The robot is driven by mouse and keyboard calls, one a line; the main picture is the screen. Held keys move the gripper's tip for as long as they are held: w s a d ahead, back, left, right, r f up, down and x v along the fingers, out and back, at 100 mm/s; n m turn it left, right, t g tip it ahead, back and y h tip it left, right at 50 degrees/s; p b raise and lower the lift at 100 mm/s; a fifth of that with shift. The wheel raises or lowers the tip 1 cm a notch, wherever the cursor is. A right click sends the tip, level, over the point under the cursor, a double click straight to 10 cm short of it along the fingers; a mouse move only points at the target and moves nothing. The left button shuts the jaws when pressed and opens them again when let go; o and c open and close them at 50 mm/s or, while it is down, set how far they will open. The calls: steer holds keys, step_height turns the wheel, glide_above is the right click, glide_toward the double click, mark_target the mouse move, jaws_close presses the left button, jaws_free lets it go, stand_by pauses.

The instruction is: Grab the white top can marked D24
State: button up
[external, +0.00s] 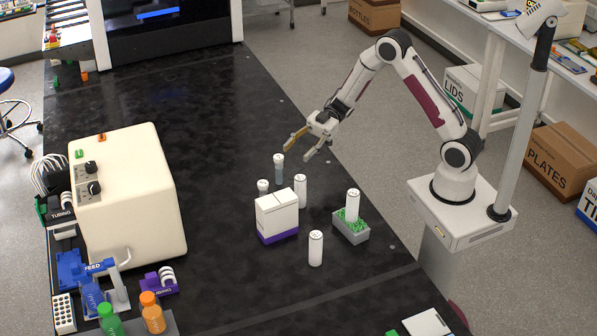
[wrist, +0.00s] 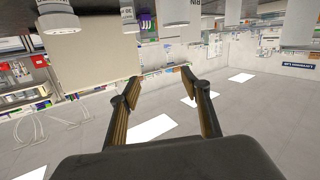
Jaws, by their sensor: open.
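Several cans with white tops stand upright on the black bench. One with a greyish body (external: 279,173) is at the back, with a short-looking white one (external: 263,187) partly hidden behind a box and a tall white one (external: 300,192) beside it. Another white can (external: 316,248) stands at the front. One more (external: 353,205) stands in a grey tray. Their marks are too small to read, so I cannot tell which is D24. My gripper (external: 298,151) is open and empty, above and behind the back cans. Its open fingers also show in the wrist view (wrist: 160,78).
A white box with a purple base (external: 277,217) stands among the cans. The grey tray (external: 352,235) holds green filling. A large cream machine (external: 130,195) stands at left. The bench behind the cans is clear.

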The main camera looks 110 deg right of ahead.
steer(key=shift+s+f+y, duration=0.3)
steer(key=shift+s+y, duration=0.35)
steer(key=shift+s, duration=0.4)
steer(key=shift+s+f+y, duration=0.25)
steer(key=shift+s+y, duration=0.4)
steer(key=shift+s, duration=0.4)
steer(key=shift+f, duration=0.15)
glide_toward(300, 180)
steer(key=shift+w, duration=0.6)
steer(key=shift+w+a+f, duration=0.3)
steer(key=shift+w+a, duration=0.15)
steer(key=shift+w, duration=0.05)
steer(key=shift+w+a+f, duration=0.3)
steer(key=shift+w+a, duration=0.1)
steer(key=shift+w, duration=0.1)
steer(key=shift+x, duration=2.5)
steer(key=shift+c, duration=0.5)
steer(key=c, duration=1.2)
